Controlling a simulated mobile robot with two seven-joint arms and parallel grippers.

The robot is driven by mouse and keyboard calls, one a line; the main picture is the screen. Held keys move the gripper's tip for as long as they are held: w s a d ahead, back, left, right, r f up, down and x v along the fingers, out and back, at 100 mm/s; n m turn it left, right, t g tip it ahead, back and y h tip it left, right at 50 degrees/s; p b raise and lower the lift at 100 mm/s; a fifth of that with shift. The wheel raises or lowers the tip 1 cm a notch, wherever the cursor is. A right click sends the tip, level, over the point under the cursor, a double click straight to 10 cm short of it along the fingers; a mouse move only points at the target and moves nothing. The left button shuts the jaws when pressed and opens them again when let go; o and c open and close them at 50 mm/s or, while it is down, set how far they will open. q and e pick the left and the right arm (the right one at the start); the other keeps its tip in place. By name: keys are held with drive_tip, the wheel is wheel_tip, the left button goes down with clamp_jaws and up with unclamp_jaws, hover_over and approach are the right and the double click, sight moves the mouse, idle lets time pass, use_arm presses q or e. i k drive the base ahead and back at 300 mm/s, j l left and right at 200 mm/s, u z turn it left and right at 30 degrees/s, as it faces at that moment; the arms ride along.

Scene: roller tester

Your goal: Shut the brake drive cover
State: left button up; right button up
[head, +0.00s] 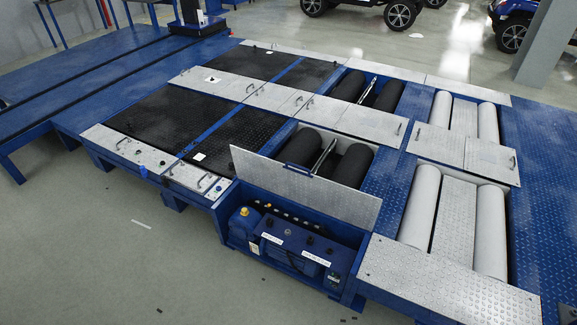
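The brake drive cover (325,195) is a light grey metal plate with a small handle near its top edge. It stands raised, tilted up, along the back of an open blue bay at the front of the tester. In the open bay sits a blue drive unit (290,247) with white labels and a yellow cap at its left. Black rollers (352,165) lie behind the raised cover, which hides part of them. Neither of my grippers shows in the head view.
Flat grey cover plates with handles (160,160) lie left of the bay, and a bare grey plate (450,283) lies right of it. White rollers (420,205) are further right. Open floor (120,260) lies in front. Parked vehicles and a grey pillar (545,45) stand behind.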

sight(356, 207)
drive_tip(key=i+j+u, duration=0.1)
drive_tip(key=i+u, duration=0.3)
drive_tip(key=i, duration=0.55)
drive_tip(key=i+l+u, duration=0.2)
drive_tip(key=i+u, duration=0.15)
drive_tip(key=i, duration=0.6)
